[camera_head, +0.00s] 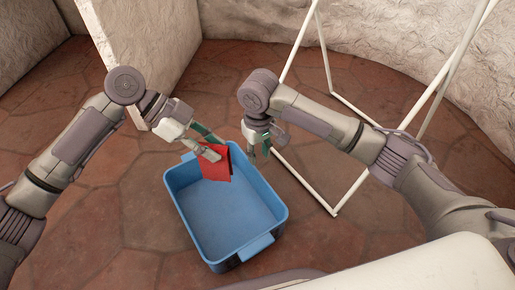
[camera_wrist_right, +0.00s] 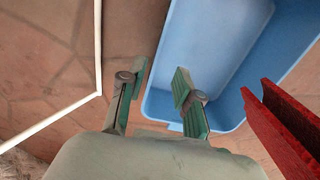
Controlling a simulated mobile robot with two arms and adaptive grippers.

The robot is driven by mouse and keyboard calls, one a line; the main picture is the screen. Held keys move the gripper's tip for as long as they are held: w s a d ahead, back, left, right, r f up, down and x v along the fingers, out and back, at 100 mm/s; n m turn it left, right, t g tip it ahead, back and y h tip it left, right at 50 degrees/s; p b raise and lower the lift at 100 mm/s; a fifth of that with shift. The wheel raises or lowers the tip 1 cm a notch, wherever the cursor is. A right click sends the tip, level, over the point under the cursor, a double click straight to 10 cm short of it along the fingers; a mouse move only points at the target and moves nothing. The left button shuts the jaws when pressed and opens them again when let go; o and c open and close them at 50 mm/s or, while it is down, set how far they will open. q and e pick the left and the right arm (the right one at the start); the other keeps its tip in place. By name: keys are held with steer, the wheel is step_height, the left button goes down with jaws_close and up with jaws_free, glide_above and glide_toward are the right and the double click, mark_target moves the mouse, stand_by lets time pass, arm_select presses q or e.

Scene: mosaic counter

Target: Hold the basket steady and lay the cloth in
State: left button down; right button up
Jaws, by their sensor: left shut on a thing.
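The blue basket (camera_head: 228,212) stands on the tiled floor, and its bare inside shows. My left gripper (camera_head: 215,150) is shut on the red cloth (camera_head: 217,171), which hangs at the basket's far end, over its inside. Whether the cloth touches the basket is unclear. My right gripper (camera_head: 259,151) is open and empty by the basket's far right corner. In the right wrist view, the open fingers (camera_wrist_right: 160,82) lie on either side of the basket's edge (camera_wrist_right: 149,100), one outside and one over the blue; their height is unclear. The red cloth (camera_wrist_right: 285,120) shows at the right there.
A white tube frame (camera_head: 316,192) stands on the floor right of the basket, partly behind my right arm. A pale rough wall (camera_head: 145,50) stands behind my left arm. Floor left of the basket (camera_head: 110,225) is clear.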

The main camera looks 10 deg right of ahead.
mark_target(259, 174)
step_height(259, 174, down, 11)
steer(key=shift+f, duration=0.1)
stand_by(0.3)
jaws_close()
